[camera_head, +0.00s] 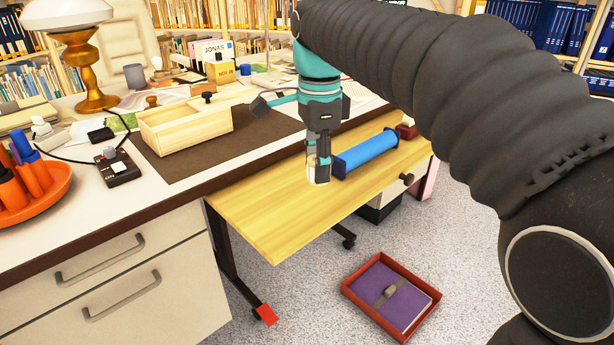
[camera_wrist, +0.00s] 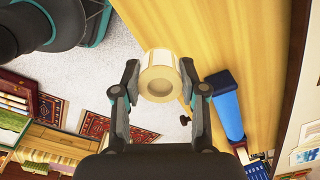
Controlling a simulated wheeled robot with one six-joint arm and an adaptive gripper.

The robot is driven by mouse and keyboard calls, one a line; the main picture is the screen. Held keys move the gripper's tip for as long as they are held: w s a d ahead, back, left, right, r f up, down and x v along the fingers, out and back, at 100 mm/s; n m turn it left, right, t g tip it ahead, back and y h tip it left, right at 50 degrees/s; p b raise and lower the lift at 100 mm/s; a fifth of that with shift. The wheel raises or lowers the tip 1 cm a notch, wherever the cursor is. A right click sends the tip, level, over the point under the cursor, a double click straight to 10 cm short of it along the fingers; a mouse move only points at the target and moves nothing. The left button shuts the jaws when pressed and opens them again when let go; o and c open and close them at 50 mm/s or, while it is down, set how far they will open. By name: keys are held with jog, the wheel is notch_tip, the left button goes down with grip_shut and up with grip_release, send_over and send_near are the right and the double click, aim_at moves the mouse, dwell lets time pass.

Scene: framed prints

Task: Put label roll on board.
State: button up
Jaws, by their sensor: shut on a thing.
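The label roll, a short cream roll with a round hole, shows low between my fingers in the head view (camera_head: 318,175) and between the fingertips in the wrist view (camera_wrist: 160,56). My gripper (camera_head: 319,162) points down and is shut on it; the fingertips (camera_wrist: 160,78) press on its two sides. The board seems to be the yellow wooden surface (camera_head: 275,220) at the desk's front, lower than the desk top. In the head view the roll appears over it; in the wrist view the roll overlaps the board's edge (camera_wrist: 200,30). I cannot tell whether roll and board touch.
A blue cylinder with dark ends (camera_head: 368,153) lies on the board right beside my gripper, with a small red item (camera_head: 407,131) beyond. The board's left part is bare. The desk holds a wooden box (camera_head: 187,128). A red tray (camera_head: 352,292) with a purple book is on the floor.

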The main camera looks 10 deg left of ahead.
send_over(297, 198)
notch_tip(297, 198, down, 4)
jog(key=shift+r, duration=0.25)
jog(key=shift+f+b, duration=0.3)
jog(key=shift+f, duration=1.75)
jog(key=shift+f, duration=0.1)
jog(key=o, duration=1.1)
notch_tip(297, 198, up, 12)
jog(key=shift+r+p, duration=0.1)
jog(key=shift+p, duration=1.15)
jog(key=shift+d, duration=0.1)
